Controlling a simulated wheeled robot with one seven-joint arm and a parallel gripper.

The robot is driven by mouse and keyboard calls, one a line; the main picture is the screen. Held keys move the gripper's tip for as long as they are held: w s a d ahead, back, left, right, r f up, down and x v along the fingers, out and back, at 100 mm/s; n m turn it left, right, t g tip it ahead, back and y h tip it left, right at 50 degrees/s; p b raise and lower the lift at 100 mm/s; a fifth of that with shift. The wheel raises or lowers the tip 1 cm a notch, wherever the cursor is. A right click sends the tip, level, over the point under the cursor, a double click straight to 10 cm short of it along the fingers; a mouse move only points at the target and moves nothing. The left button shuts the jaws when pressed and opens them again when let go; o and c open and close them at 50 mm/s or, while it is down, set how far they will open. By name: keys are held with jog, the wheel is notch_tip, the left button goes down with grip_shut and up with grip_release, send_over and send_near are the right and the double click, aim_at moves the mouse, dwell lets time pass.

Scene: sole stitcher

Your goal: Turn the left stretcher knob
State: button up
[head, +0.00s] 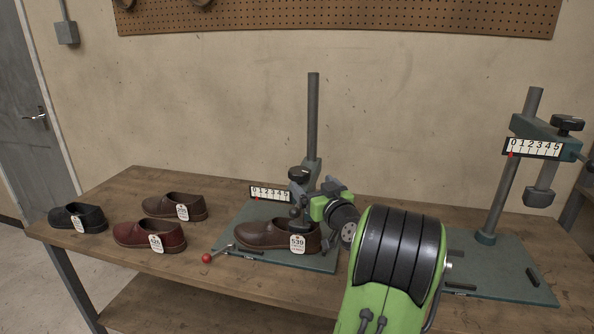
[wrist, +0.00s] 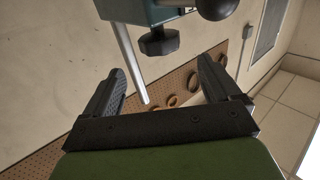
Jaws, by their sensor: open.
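The left stretcher has a teal base (head: 312,258), a grey upright post (head: 313,115) and a white 0–5 scale (head: 270,193) with a red pointer near its low end. Its dark knob (head: 299,174) sits on top of its head, just left of my gripper. In the wrist view the teal head shows at the top, with the knob (wrist: 158,43) beyond my fingertips. My gripper (wrist: 165,75) is open and empty, its two fingers apart and not touching the knob. A brown shoe (head: 268,235) with a white tag is under the head.
Several other shoes stand at the left of the wooden bench (head: 110,190), including a red-brown one (head: 145,234). A red-ball lever (head: 207,258) lies by the left base. A second stretcher (head: 488,237) stands at the right. The wall behind carries a pegboard (head: 400,18).

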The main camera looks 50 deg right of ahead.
aim_at(297, 168)
jog(key=p+x, duration=0.1)
jog(key=x, duration=0.9)
jog(key=shift+w+d, duration=0.2)
jog(key=shift+w, duration=0.15)
jog(key=c, duration=1)
jog(key=shift+o, duration=0.2)
jog(key=shift+f+n+t+y+b, duration=0.1)
jog(key=shift+n+t+y+b, duration=0.25)
jog(key=shift+y+b, duration=0.3)
jog(key=shift+n+y, duration=0.45)
jog(key=n+t+y, duration=0.1)
jog(key=y, duration=0.1)
jog(key=shift+a+n+y+p, duration=0.1)
jog(key=shift+n+y+p, duration=0.2)
jog(key=shift+y+p, duration=0.1)
jog(key=shift+a+n+t+y, duration=0.15)
jog(key=shift+n+t+y, duration=0.1)
jog(key=shift+n+y, duration=0.3)
jog(key=shift+w, duration=0.1)
jog(key=o, duration=1)
jog(key=shift+c, duration=0.2)
